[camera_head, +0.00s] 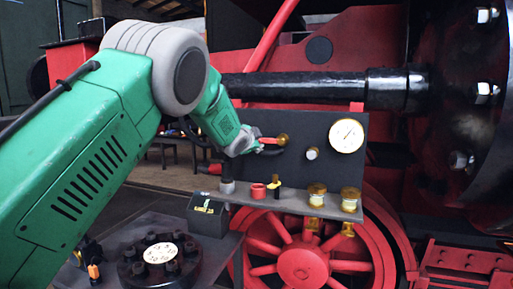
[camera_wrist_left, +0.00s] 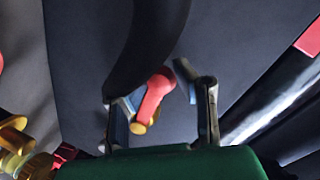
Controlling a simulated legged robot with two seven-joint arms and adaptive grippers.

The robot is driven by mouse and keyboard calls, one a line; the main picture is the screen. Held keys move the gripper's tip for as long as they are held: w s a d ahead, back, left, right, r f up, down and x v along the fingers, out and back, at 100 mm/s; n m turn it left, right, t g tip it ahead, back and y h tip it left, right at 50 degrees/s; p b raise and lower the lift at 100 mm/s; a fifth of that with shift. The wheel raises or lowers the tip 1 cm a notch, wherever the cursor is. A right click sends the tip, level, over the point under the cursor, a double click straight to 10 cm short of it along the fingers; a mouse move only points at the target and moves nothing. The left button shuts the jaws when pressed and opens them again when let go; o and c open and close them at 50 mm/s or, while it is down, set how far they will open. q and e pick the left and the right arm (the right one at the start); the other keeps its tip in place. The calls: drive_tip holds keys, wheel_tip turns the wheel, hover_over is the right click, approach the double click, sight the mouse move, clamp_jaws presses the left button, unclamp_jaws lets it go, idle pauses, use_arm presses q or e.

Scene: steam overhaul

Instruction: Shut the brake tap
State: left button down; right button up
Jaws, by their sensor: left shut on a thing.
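The brake tap has a red lever (camera_head: 268,141) and a brass hub (camera_head: 283,140) on the dark upright panel. The lever points left from the hub in the head view. My left gripper (camera_head: 262,147) is at the lever and shut on it. In the left wrist view, the red lever (camera_wrist_left: 156,92) sits between the two fingers of the left gripper (camera_wrist_left: 160,98), with a round brass end (camera_wrist_left: 138,128) below it. My right gripper is not in view.
A white dial gauge (camera_head: 346,135) and a small pale knob (camera_head: 312,153) are right of the tap. The ledge below holds a red cup (camera_head: 258,191) and brass-topped fittings (camera_head: 317,194). A thick black pipe (camera_head: 300,87) runs above the panel. A bench with a flanged part (camera_head: 160,253) stands lower left.

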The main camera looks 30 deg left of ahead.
use_arm(q)
drive_tip(key=shift+w+d+r, duration=0.1)
drive_tip(key=shift+d+r, duration=0.05)
drive_tip(key=shift+r, duration=0.3)
drive_tip(key=c, duration=1.3)
unclamp_jaws()
drive_tip(key=shift+o, duration=0.2)
drive_tip(key=shift+d, duration=0.25)
drive_tip(key=v, duration=1.2)
drive_tip(key=shift+d, duration=0.25)
drive_tip(key=shift+a+f, duration=0.15)
drive_tip(key=shift+a, duration=0.15)
